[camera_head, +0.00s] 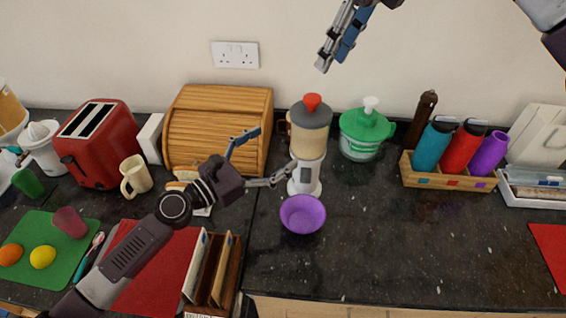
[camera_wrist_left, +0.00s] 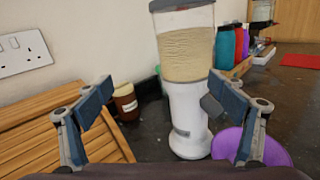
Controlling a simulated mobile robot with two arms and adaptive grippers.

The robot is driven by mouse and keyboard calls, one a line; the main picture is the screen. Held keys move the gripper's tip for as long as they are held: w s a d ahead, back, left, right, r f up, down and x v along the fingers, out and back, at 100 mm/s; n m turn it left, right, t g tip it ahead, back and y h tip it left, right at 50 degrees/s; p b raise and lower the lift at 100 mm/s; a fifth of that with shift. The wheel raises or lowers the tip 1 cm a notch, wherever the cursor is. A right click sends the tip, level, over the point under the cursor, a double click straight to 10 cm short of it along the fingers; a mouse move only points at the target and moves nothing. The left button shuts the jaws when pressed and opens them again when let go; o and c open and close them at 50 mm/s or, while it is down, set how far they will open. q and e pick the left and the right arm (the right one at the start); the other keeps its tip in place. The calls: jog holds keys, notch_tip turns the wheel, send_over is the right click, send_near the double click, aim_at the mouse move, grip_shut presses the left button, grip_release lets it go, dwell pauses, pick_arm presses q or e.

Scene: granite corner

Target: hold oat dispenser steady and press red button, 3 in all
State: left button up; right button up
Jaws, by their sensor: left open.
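The oat dispenser (camera_head: 309,140) stands upright on the dark counter, with a clear oat-filled body, grey lid and white base. A purple bowl (camera_head: 303,214) sits in front of the base. My left gripper (camera_head: 270,156) is open and empty, left of the dispenser; in the left wrist view the right finger overlaps the base. My right gripper (camera_head: 328,62) hangs above and behind the dispenser; its fingers overlap in view.
A wooden bread box (camera_head: 215,130) stands close on the left, and a green-lidded container (camera_head: 366,130) on the right. A bottle rack (camera_head: 445,180) is further right. A wooden file holder (camera_head: 228,275) stands at front left. The counter right of the bowl is clear.

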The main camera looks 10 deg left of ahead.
aim_at(292, 155)
pick_arm(q)
jog(key=shift+s+d+f+n+g+h, duration=0.2)
jog(key=shift+s+d+f, duration=0.25)
jog(key=shift+s+d, duration=0.2)
jog(key=shift+s+d+f+n+g+h, duration=0.1)
jog(key=shift+s+d+f+g, duration=0.1)
jog(key=shift+s+d+f, duration=0.3)
jog(key=x, duration=0.8)
jog(key=shift+s+d+f, duration=0.15)
jog(key=shift+s+d, duration=0.1)
jog(key=shift+s, duration=0.05)
jog(key=c, duration=2)
pick_arm(e)
jog(key=shift+c, duration=0.3)
pick_arm(q)
jog(key=shift+o, duration=0.2)
pick_arm(e)
grip_shut()
